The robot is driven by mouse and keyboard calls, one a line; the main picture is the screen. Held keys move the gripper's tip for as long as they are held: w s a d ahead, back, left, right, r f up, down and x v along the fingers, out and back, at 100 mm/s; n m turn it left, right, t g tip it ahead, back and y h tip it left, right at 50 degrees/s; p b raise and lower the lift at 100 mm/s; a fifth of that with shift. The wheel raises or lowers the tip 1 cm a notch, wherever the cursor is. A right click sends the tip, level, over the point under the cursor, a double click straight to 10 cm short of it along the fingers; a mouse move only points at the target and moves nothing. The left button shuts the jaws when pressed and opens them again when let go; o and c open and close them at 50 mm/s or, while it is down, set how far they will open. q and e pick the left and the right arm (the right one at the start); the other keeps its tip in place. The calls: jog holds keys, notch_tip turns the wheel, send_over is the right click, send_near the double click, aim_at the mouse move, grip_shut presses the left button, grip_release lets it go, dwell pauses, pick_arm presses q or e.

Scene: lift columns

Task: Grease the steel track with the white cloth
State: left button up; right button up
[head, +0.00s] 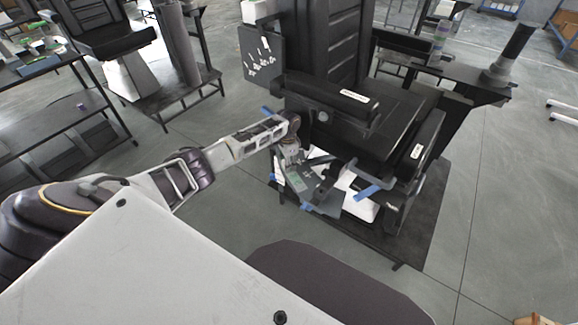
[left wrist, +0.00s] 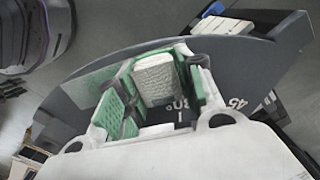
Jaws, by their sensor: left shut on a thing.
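My left gripper (head: 299,178) is at the lower left of the black column assembly, by its grey plates. In the left wrist view, its green-padded fingers (left wrist: 157,88) are shut on a small white textured piece, which looks like the white cloth (left wrist: 157,80). The cloth is over a dark curved plate with degree marks (left wrist: 225,107); I cannot tell whether it touches. The cloth is not clear in the head view. A ribbed black column (head: 330,45) rises behind the gripper. I cannot pick out the steel track for certain. My right gripper is not in view.
The black assembly has side arms (head: 330,97) and blue-ended parts (head: 367,192) close to the gripper. It stands on a dark base plate (head: 425,215). A second column stand and a shelf (head: 75,110) are at the left. Grey floor (head: 185,240) lies open between.

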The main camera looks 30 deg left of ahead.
pick_arm(q)
jog(key=shift+n+t, duration=0.3)
jog(key=a, duration=0.1)
jog(key=w+a, duration=0.1)
jog(key=a+r, duration=0.1)
jog(key=a, duration=0.1)
jog(key=shift+w+r, duration=0.1)
jog(key=shift+w, duration=0.3)
jog(key=shift+a, duration=0.15)
jog(key=shift+s+d+f+p, duration=0.15)
jog(key=shift+d+p, duration=0.25)
jog(key=shift+p, duration=0.3)
jog(key=shift+s+d+f+p, duration=0.15)
jog(key=shift+d+p, duration=0.25)
jog(key=shift+p, duration=0.25)
jog(key=shift+s+d+f+p, duration=0.15)
jog(key=shift+d+f+p, duration=0.05)
jog(key=shift+d+p, duration=0.15)
jog(key=shift+d+f, duration=0.3)
jog(key=shift+d, duration=0.05)
jog(key=shift+s+d, duration=0.1)
jog(key=shift+d, duration=0.05)
jog(key=shift+s+f, duration=0.1)
jog(key=shift+s+d+p, duration=0.1)
jog(key=shift+p, duration=0.3)
